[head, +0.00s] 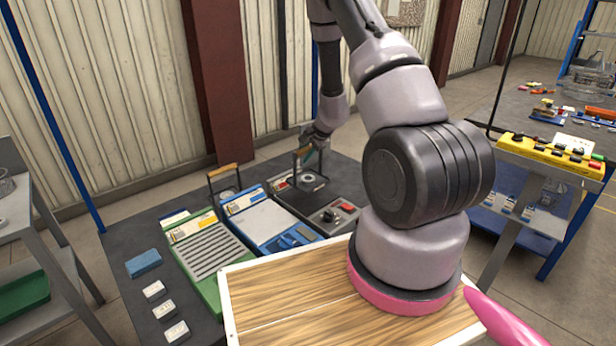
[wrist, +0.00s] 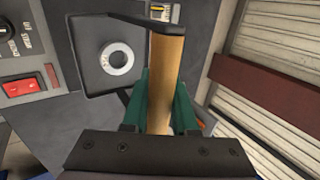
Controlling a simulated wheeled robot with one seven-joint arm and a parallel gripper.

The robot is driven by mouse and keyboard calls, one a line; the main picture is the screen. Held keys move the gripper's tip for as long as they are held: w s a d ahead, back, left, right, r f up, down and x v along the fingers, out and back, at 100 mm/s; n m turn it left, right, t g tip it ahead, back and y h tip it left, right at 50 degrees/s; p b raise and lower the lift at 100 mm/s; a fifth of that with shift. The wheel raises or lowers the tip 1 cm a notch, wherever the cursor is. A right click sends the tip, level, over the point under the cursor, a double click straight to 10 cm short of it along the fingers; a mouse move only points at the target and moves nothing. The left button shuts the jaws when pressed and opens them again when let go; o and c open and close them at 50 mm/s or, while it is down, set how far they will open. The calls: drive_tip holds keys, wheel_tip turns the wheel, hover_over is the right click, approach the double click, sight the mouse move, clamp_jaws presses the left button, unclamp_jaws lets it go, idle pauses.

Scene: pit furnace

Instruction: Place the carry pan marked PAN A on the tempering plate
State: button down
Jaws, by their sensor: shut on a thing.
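My gripper (wrist: 160,100) is shut on the upright wooden handle (wrist: 166,75) of a dark square carry pan (wrist: 97,82), with a green finger on each side. A pale ring (wrist: 117,58) lies in the pan. In the head view my gripper (head: 311,152) is at the far end of the grey unit (head: 287,205), and the pan's ring (head: 308,181) shows below it. I cannot tell whether the pan touches the unit. No PAN A mark is readable. A second handled pan (head: 226,191) stands behind the blue-framed station. I cannot tell which station is the tempering plate.
The blue station with a pale plate (head: 268,222) and the green slotted station (head: 212,252) lie left of the grey unit. The grey unit carries a knob and a red switch (wrist: 23,88). Small blocks (head: 154,290) lie at left. A wooden-topped surface (head: 290,300) is in front.

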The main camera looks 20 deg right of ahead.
sight(305, 176)
drive_tip(key=shift+w+f, duration=0.1)
drive_tip(key=shift+f, duration=2.65)
drive_tip(key=shift+f, duration=0.15)
drive_tip(key=c, duration=0.7)
unclamp_jaws()
